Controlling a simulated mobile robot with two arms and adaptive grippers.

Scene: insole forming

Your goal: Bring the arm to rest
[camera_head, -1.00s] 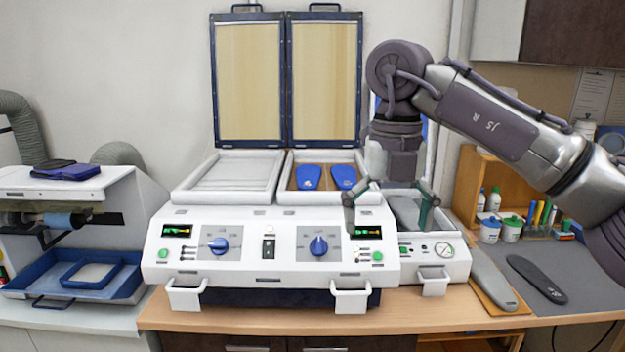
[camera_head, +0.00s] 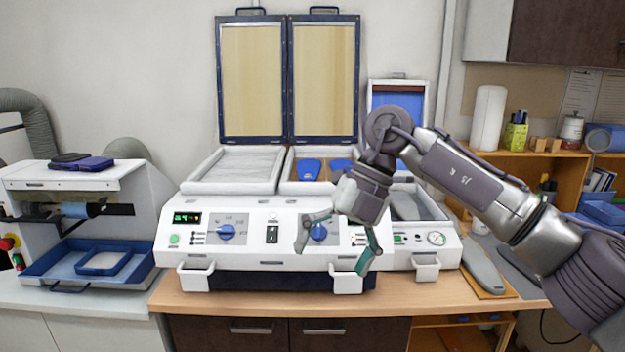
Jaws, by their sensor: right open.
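My right arm comes in from the right. Its gripper (camera_head: 333,258) is open and empty, pointing down in front of the white machine's (camera_head: 270,270) front panel, partly covering a blue knob and the right display. The two framed lids (camera_head: 252,82) of the machine stand upright. Two blue insoles (camera_head: 311,168) lie in its right tray, the right one partly hidden by my wrist. My left gripper is not in view.
A smaller white unit with a gauge (camera_head: 436,238) adjoins on the right, its blue-lined lid (camera_head: 414,94) raised. A grey insole shape (camera_head: 482,266) lies on a board beside it. A grinding machine (camera_head: 88,200) stands at left. The wooden table's front strip (camera_head: 260,305) is clear.

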